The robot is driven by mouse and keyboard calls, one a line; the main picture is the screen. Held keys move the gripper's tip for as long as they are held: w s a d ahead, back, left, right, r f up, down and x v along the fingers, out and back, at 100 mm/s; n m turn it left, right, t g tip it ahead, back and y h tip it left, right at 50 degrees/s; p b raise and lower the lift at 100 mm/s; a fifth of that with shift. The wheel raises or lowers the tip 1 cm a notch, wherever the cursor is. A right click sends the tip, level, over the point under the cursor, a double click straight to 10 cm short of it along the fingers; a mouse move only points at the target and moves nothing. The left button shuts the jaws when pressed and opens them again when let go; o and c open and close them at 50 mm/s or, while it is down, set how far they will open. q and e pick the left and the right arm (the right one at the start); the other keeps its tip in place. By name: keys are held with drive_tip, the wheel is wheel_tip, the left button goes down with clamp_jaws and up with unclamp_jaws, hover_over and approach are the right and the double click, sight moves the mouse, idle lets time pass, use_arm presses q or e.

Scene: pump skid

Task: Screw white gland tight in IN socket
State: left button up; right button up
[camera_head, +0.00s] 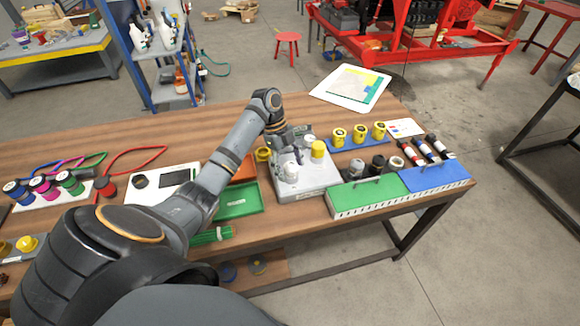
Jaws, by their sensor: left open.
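A pale grey block (306,186) sits on the wooden table, with a yellow cylinder (318,149) upright on its far right part. A whitish, rounded piece (290,170) stands on the block's left part; it looks like the white gland, but it is too small to tell its seating. No IN label is readable. My left gripper (287,144) is open, just above and behind the whitish piece, with its fingers partly blending into the block. I cannot tell whether they touch the piece. My right gripper is out of view.
A green tray (238,201) lies left of the block. A green and blue perforated box (401,191) stands to the right, with several dark fittings (378,165) behind it. Yellow fittings (359,136) stand on a blue strip.

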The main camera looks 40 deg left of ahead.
use_arm(q)
drive_tip(key=n+p, duration=0.1)
drive_tip(key=p, duration=0.1)
drive_tip(key=n+t+p, duration=0.1)
drive_tip(key=p, duration=0.1)
drive_tip(key=n+p, duration=0.1)
drive_tip(key=p, duration=0.1)
drive_tip(key=shift+r+n+t, duration=0.25)
drive_tip(key=shift+n+t, duration=0.05)
drive_tip(key=shift+n, duration=0.1)
drive_tip(key=shift+f, duration=0.1)
drive_tip(key=shift+f+n, duration=0.15)
drive_tip(key=shift+n, duration=0.25)
drive_tip(key=n+p, duration=0.1)
drive_tip(key=p, duration=0.2)
drive_tip(key=n+t+y+p, duration=0.1)
drive_tip(key=n+p, duration=0.1)
drive_tip(key=p, duration=0.1)
drive_tip(key=shift+s+r+n, duration=0.1)
drive_tip(key=shift+r+n, duration=0.2)
drive_tip(key=shift+f+n+t+p, duration=0.2)
drive_tip(key=shift+n+t+p, duration=0.1)
drive_tip(key=shift+n+t, duration=0.1)
drive_tip(key=shift+f, duration=0.15)
drive_tip(key=shift+c, duration=0.4)
